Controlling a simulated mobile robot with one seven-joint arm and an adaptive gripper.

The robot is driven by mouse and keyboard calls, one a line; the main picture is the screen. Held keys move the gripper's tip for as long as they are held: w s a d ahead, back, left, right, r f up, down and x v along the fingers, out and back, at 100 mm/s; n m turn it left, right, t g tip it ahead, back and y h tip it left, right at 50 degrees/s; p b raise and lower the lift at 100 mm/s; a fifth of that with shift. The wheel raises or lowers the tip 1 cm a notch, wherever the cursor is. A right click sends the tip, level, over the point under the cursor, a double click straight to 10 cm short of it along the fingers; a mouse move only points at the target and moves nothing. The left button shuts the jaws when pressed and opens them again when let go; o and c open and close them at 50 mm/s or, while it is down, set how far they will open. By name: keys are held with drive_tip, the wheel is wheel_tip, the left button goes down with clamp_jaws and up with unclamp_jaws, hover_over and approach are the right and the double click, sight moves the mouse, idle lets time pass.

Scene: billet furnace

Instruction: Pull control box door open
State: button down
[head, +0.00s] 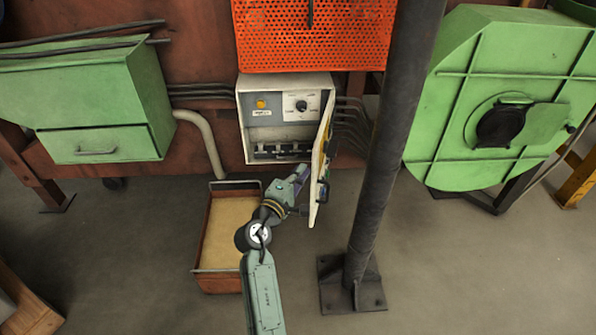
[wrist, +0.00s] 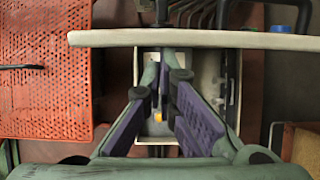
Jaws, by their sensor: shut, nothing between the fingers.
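The control box (head: 243,120) is a pale cabinet on the rusty wall, with an orange button, a dial and a row of switches inside. Its door (head: 314,200) is hinged on the right and stands wide open, jutting out towards me, seen nearly edge-on. My gripper (head: 303,176) is at the inner, left side of the door, in front of the box. Contact with the door cannot be told. In the wrist view the door (wrist: 270,41) is a pale bar across the top. The purple-padded fingers are shut and empty, pointing towards it, with the box behind.
A dark post (head: 385,150) stands close to the right of the door. A brown bin (head: 205,240) sits on the floor below the box. An orange perforated panel (head: 310,40) hangs above. A green cabinet (head: 100,95) is left and a green housing (head: 450,120) right.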

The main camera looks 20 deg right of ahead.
drive_tip(key=s+d+p, duration=0.2)
drive_tip(key=s+d, duration=0.2)
drive_tip(key=d, duration=0.3)
drive_tip(key=shift+s+p, duration=0.25)
drive_tip(key=shift+p, duration=0.05)
